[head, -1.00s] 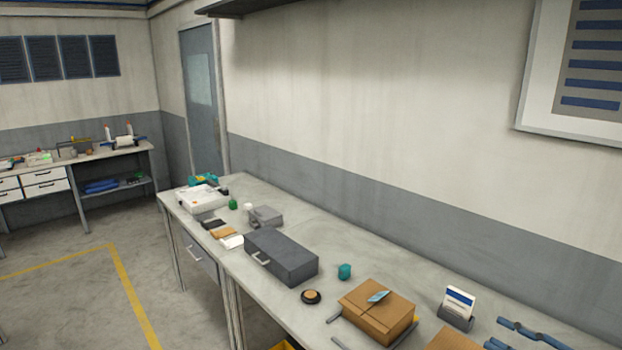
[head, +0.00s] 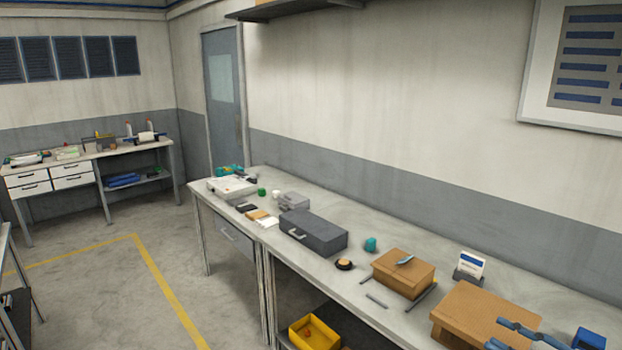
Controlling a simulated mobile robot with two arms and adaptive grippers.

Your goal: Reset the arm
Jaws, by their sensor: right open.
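My right gripper (head: 500,333) shows at the bottom right edge of the head view. Its two blue fingers are apart and point left, with nothing between them. It appears in front of a large brown cardboard box (head: 470,312) on the long workbench (head: 370,325); I cannot tell how far above the box it is. The rest of the right arm is cut off by the frame. My left gripper is out of view.
The bench holds a smaller cardboard box (head: 400,270), a dark grey case (head: 313,234), a teal object (head: 370,244), a card holder (head: 468,273) and a blue item (head: 588,340). A yellow bin (head: 313,332) sits below. Floor to the left is open.

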